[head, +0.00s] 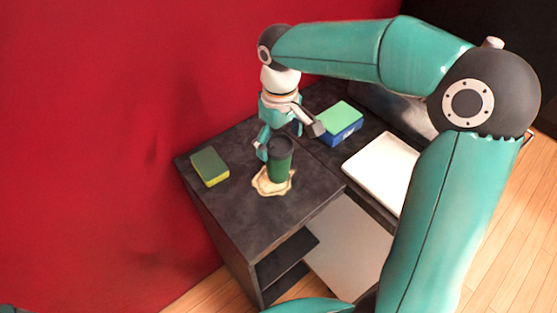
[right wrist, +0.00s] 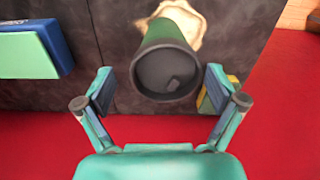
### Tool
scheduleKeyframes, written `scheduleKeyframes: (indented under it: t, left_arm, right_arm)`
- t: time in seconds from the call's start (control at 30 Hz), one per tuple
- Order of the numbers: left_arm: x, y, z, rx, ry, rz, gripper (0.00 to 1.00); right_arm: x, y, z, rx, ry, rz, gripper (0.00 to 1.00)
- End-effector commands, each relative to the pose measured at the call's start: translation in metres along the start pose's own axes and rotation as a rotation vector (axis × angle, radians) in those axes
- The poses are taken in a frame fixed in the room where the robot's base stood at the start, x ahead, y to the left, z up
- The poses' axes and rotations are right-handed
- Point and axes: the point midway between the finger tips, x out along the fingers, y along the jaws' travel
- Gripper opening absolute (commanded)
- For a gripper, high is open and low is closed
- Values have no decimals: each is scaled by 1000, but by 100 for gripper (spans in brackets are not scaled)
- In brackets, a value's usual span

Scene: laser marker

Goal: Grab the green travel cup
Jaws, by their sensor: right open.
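The green travel cup (head: 280,165) with a dark lid stands upright on the dark counter, over a pale irregular patch (head: 262,184). My right gripper (head: 285,140) is just behind the cup in the head view, pointing down. In the right wrist view the cup (right wrist: 164,36) is seen from its lid end, between and ahead of the two fingers of the right gripper (right wrist: 160,90). The fingers are spread, one on each side, with a gap to the cup. Nothing is held. My left gripper is not in view.
A green and yellow sponge (head: 210,167) lies left of the cup. A blue box with a green top (head: 340,122) stands to the right behind it. A white tray (head: 382,168) lies further right. A red wall (head: 100,130) rises behind the counter (head: 235,215).

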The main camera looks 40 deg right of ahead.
Motion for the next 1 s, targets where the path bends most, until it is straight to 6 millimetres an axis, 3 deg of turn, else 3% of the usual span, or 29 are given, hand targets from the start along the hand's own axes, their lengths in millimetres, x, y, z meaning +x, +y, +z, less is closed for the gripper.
scheduleKeyframes:
  t: [0.3, 0.57, 0.8, 1.0]
  left_arm:
    - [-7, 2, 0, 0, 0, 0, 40]
    - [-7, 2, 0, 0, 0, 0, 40]
    - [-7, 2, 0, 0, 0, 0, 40]
    - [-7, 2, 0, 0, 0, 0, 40]
  right_arm:
    - [40, -6, -1, 0, -3, -1, 94]
    - [44, -6, -2, 0, -1, 0, 94]
    - [44, -6, -2, 0, -1, -1, 57]
    - [44, -6, -2, 0, -1, -1, 54]
